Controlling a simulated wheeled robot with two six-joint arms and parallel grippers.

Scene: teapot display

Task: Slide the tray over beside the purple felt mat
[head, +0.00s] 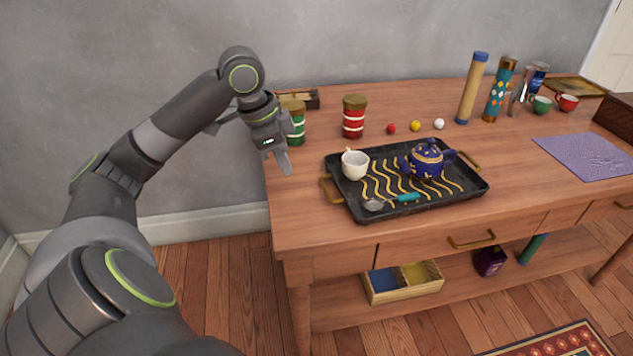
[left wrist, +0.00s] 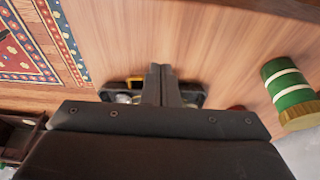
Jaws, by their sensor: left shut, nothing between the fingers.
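The black tray (head: 440,208) with wavy yellow lines and brass handles lies on the wooden table. The purple felt mat (head: 588,157) lies flat to the right, apart from the tray. My left gripper (head: 283,164) is shut and empty, above the table's left end, left of the tray. In the left wrist view the shut fingers (left wrist: 162,88) partly hide the tray (left wrist: 190,94). My right gripper is not in view.
A green canister (head: 295,122) and a red canister (head: 353,117) stand behind the tray. Bare wood (head: 520,180) lies between tray and mat.

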